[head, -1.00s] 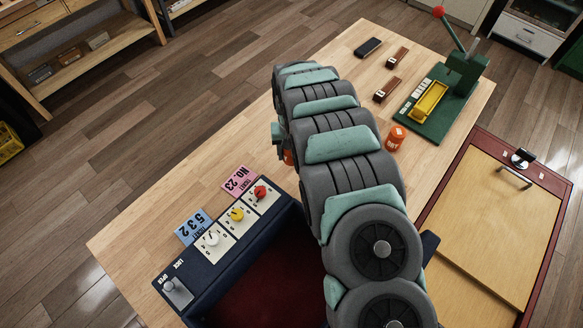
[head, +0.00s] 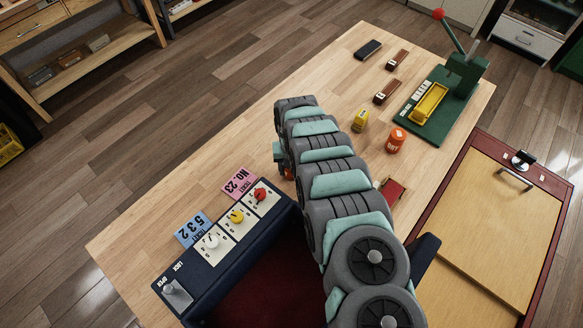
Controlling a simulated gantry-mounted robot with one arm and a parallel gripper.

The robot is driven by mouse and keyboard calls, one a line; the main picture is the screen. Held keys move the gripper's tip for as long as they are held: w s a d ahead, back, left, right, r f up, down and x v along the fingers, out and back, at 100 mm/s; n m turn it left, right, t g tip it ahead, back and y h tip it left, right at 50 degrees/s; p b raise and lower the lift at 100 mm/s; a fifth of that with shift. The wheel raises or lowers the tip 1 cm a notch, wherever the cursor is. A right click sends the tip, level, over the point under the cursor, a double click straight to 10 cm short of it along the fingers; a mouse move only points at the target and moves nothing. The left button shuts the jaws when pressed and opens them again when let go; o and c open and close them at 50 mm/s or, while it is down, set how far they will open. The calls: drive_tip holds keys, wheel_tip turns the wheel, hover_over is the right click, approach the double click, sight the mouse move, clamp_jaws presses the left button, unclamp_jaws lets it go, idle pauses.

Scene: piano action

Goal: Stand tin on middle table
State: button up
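An orange tin (head: 396,140) with pale lettering stands upright on the light wooden table (head: 160,215), right of my arm and near the green press. My arm crosses the table from the lower right and bends down at its far end. My gripper is mostly hidden behind the arm's links; only a small teal and orange part (head: 282,160) shows at the arm's left edge, left of and apart from the tin. I cannot tell whether its fingers are open or shut, or whether they hold anything.
A green press (head: 462,75) with a red-knobbed lever stands at the back right. Near it are brown blocks (head: 397,59), a dark block (head: 368,49) and a yellow object (head: 360,121). A red piece (head: 392,190) lies beside my arm. A dark dial box (head: 240,228) occupies the front.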

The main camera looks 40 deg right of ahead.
drive_tip(key=shift+f, duration=0.1)
drive_tip(key=o, duration=1.5)
wheel_tip(320, 180, up, 12)
drive_tip(key=shift+r, duration=0.1)
